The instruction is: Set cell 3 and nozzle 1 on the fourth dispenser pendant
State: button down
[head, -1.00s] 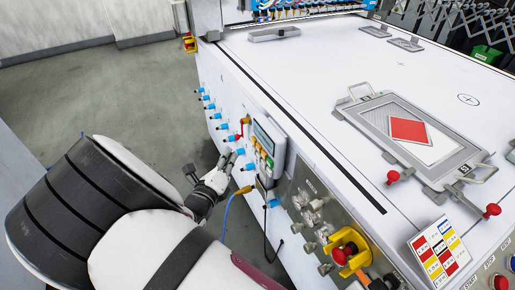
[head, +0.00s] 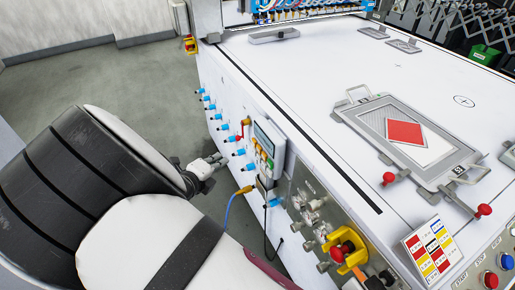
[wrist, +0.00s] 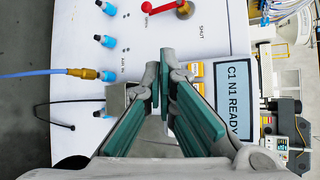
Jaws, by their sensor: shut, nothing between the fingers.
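The dispenser pendant (head: 268,143) hangs on the white side wall of the machine in the head view. In the wrist view its screen (wrist: 233,98) lies turned sideways and reads "C1 N1 READY". Yellow keys (wrist: 197,71) show beside the screen; the other keys are hidden behind my fingers. My gripper (head: 224,158) is left of the pendant in the head view, apart from it. In the wrist view my gripper (wrist: 163,80) is shut and empty, its tips beside the yellow keys. I cannot tell whether this pendant is the fourth.
A red lever (wrist: 183,10) near the word SHUT sits beside the pendant. A blue hose (wrist: 35,73) plugs into a brass fitting, with a black cable near it. Several blue fittings (head: 215,117) line the wall. A yellow-and-red emergency knob (head: 346,250) is lower right.

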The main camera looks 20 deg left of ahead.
jog(key=shift+s+a, duration=0.15)
jog(key=shift+a, duration=0.05)
dwell(0.3)
jog(key=b, duration=0.3)
send_near(254, 146)
notch_tip(254, 146, down, 3)
jog(key=w+a, duration=0.2)
jog(key=shift+w+d+r, duration=0.15)
jog(key=shift+w+d, duration=0.1)
jog(key=shift+w, duration=0.3)
jog(key=shift+w+d+r, duration=0.2)
jog(key=shift+w+d, duration=0.05)
jog(key=shift+w, duration=0.25)
dwell(0.3)
jog(key=shift+w+d, duration=0.25)
jog(key=shift+w, duration=0.05)
jog(key=shift+w+d, duration=0.4)
jog(key=shift+w, duration=0.1)
dwell(1.2)
jog(key=shift+s, duration=0.15)
jog(key=shift+s+a+p, duration=0.45)
jog(key=shift+s+a, duration=0.15)
jog(key=shift+s, duration=0.05)
